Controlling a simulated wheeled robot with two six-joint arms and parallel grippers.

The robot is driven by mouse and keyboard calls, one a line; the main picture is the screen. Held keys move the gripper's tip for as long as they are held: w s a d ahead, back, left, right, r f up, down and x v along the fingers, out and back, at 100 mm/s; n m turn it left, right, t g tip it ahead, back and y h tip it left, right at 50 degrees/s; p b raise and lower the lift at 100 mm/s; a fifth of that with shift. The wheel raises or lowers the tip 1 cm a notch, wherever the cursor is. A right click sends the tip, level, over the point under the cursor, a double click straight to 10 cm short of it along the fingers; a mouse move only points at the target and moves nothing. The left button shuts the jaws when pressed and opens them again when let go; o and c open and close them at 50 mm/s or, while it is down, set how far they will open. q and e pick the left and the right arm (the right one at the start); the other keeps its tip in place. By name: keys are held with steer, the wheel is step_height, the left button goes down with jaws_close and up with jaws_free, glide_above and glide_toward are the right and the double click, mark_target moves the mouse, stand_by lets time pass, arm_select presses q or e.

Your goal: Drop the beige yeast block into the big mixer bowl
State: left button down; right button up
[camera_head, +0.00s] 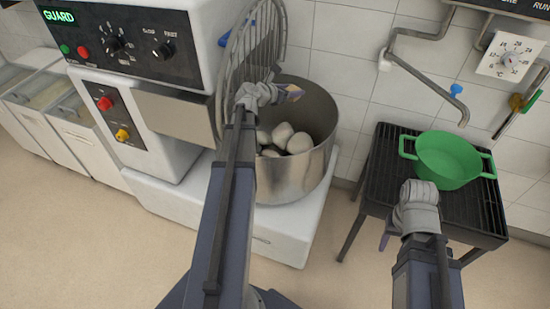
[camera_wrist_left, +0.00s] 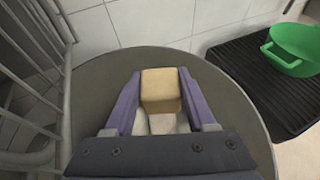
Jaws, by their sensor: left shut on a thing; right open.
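The big steel mixer bowl (camera_head: 300,168) stands on the mixer's white base, with several pale dough pieces (camera_head: 284,137) inside. My left gripper (camera_head: 288,92) is over the bowl's opening. In the left wrist view (camera_wrist_left: 160,100) its purple fingers are shut on the beige yeast block (camera_wrist_left: 161,84), with the bowl's grey interior (camera_wrist_left: 95,85) around and below it. In the head view the yeast block (camera_head: 295,92) shows small at the fingertips. My right gripper (camera_head: 386,238) is open and empty, low in front of the black stand; its fingers are mostly hidden by its wrist.
The mixer's wire guard (camera_head: 245,62) stands raised at the bowl's left, close beside my left arm. A green pot (camera_head: 446,160) sits on a black slatted stand (camera_head: 478,208) at the right. A tap (camera_head: 455,103) hangs above it.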

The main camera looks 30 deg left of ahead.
arm_select(q)
steer(key=shift+f+b, duration=0.55)
steer(key=shift+f, duration=0.8)
arm_select(e)
steer(key=shift+f, duration=1.4)
arm_select(q)
steer(key=shift+f, duration=0.15)
arm_select(e)
steer(key=shift+f, duration=0.1)
arm_select(q)
step_height(320, 180, down, 6)
steer(key=b, duration=0.6)
arm_select(e)
step_height(320, 180, down, 6)
steer(key=shift+r, duration=0.1)
arm_select(q)
steer(key=shift+r, duration=0.2)
arm_select(e)
steer(key=shift+r, duration=0.1)
arm_select(q)
steer(key=shift+c, duration=0.7)
jaws_free()
